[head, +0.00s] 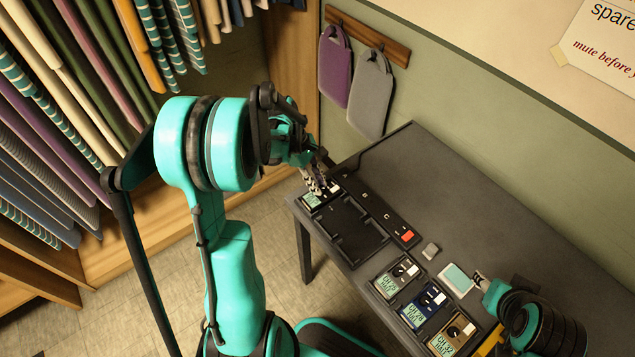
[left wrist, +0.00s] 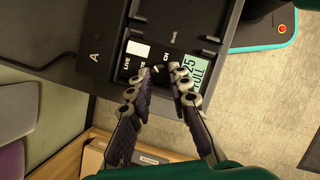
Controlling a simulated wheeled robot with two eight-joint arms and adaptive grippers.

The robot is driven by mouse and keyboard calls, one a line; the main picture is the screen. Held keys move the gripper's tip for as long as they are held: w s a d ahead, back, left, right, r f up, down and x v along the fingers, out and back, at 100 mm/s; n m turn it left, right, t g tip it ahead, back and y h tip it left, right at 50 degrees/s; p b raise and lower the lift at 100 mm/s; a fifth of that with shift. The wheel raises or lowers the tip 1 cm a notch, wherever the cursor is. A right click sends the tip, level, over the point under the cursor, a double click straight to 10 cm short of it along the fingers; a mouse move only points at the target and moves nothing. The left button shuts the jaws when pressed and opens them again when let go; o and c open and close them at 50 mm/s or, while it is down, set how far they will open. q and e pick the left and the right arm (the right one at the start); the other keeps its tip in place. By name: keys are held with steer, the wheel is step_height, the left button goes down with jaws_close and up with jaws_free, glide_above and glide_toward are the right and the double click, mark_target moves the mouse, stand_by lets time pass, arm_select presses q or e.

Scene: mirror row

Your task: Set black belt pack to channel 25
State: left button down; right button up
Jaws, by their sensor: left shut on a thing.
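The black belt pack (head: 312,201) sits at the far end of the charging tray on the dark table, beside the letter A. In the left wrist view its pale green display (left wrist: 195,72) reads 25 and FULL, with part of the CH marking beside it. A white patch (left wrist: 138,48) is on its face next to the word LIVE. My left gripper (head: 323,184) is over the pack; in the left wrist view its fingers (left wrist: 162,77) are shut around the small dark knob, which they mostly hide. My right gripper (head: 482,282) is partly visible at the table's right, its fingers unclear.
Empty bays of the charging tray (head: 347,232) lie beside the pack. A grey pack (head: 397,277), a blue pack (head: 425,304) and a tan pack (head: 453,334) stand in a row nearer me.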

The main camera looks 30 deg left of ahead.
arm_select(q)
steer(key=c, duration=1.4)
jaws_free()
steer(key=v, duration=1.2)
